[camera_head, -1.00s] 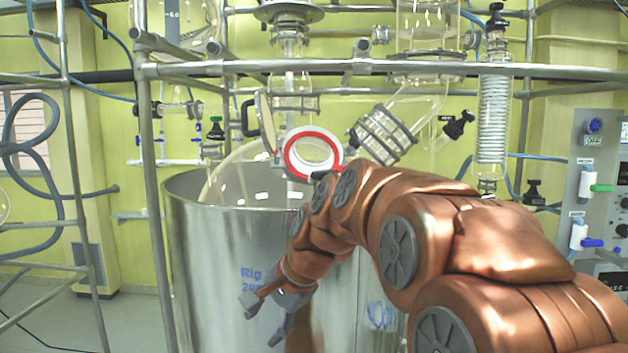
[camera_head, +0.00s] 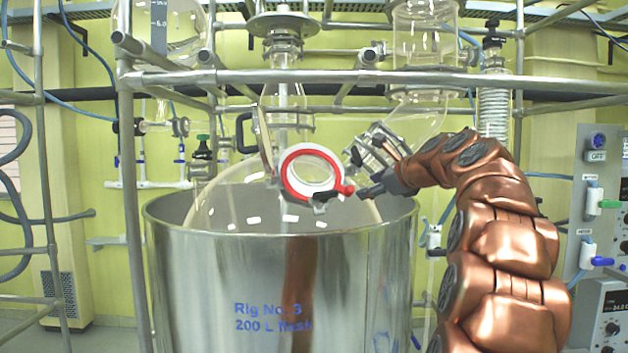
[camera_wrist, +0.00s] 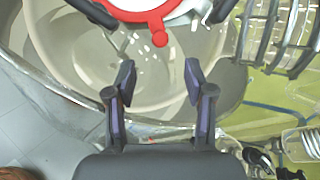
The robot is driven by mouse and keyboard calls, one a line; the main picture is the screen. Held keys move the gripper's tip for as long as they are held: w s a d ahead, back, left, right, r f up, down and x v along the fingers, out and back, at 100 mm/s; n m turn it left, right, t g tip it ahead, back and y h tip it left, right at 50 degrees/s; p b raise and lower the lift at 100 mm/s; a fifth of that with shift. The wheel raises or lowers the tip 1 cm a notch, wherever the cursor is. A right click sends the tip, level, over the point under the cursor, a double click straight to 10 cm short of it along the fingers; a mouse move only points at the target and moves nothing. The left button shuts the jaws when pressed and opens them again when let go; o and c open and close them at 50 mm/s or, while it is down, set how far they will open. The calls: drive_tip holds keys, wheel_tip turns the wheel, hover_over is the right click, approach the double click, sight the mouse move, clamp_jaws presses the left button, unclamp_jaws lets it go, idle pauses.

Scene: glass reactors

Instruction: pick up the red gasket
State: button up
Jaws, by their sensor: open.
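The red gasket (camera_head: 289,180) is a ring with a short tab, seated around the white-faced round opening of the large glass flask (camera_head: 235,205). Its tab points right, toward my gripper (camera_head: 372,191). In the wrist view the gasket (camera_wrist: 135,13) is cut off by the top edge, and its tab points down toward the gap between my fingers. My gripper (camera_wrist: 159,80) is open and empty there, with the tab a short way beyond the fingertips and roughly centred between them. Part of the ring's lower edge is hidden by dark clamp pieces.
The flask sits in a large metal vessel (camera_head: 270,290). A metal rail (camera_head: 330,77) runs above the opening. A clamped glass joint (camera_head: 375,150) stands close to my gripper at the upper right. An open round lid (camera_head: 263,138) stands left of the opening.

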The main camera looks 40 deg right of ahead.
sight(352, 189)
drive_tip(key=p+x, duration=0.1)
drive_tip(key=x, duration=0.6)
drive_tip(key=shift+w+a+r+p, duration=0.1)
drive_tip(key=shift+w+r+p, duration=0.1)
drive_tip(key=shift+p, duration=0.2)
drive_tip(key=shift+s, duration=0.1)
clamp_jaws()
